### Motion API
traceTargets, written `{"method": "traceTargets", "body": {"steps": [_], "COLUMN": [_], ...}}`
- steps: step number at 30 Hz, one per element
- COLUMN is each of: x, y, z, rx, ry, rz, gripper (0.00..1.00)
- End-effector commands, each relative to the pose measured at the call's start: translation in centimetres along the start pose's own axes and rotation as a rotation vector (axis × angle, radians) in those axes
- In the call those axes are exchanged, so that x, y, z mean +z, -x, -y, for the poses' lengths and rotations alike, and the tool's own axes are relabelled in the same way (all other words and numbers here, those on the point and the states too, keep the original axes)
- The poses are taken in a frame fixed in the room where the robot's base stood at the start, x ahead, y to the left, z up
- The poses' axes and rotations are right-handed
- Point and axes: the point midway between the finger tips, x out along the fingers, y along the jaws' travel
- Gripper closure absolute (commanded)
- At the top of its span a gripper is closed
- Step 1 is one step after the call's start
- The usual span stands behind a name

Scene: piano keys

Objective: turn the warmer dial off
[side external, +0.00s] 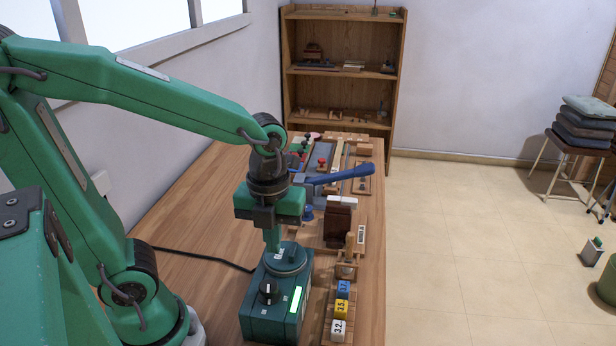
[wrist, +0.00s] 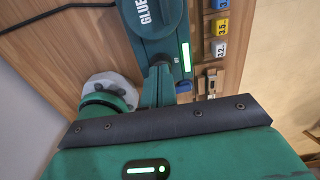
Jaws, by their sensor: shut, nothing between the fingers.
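The green glue warmer (side external: 262,322) sits on the wooden bench, with a round green pot labelled GLUE (side external: 287,262) on top. Its black dial (side external: 268,291) stands on the top face, on the near side of the pot; its setting is too small to read. A lit green-white strip (side external: 295,299) shows beside the dial. My gripper (side external: 272,248) points down, shut and empty, and overlaps the pot in the side view; its height above the warmer is unclear.
Numbered blue, yellow and white blocks (side external: 341,307) stand in a wooden rack right of the warmer. A blue-handled tool (side external: 340,174) and other small fixtures lie behind. A black cable (side external: 205,257) runs to the warmer. The bench left of it is mostly clear.

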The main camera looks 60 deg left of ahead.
Motion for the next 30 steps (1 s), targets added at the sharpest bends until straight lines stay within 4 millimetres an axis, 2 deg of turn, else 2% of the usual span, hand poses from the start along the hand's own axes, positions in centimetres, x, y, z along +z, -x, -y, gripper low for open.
{"method": "traceTargets", "body": {"steps": [4,14,20,30], "x": [-0.2,-0.2,-0.2,-0.2], "y": [0.3,-0.2,-1.4,-4.6], "z": [0.9,0.9,0.8,0.8], "rx": [0.000,0.002,0.003,0.004], "ry": [-0.001,0.001,0.001,0.001], "rz": [0.000,-0.002,-0.002,-0.003], "gripper": [1.00,1.00,1.00,1.00]}}
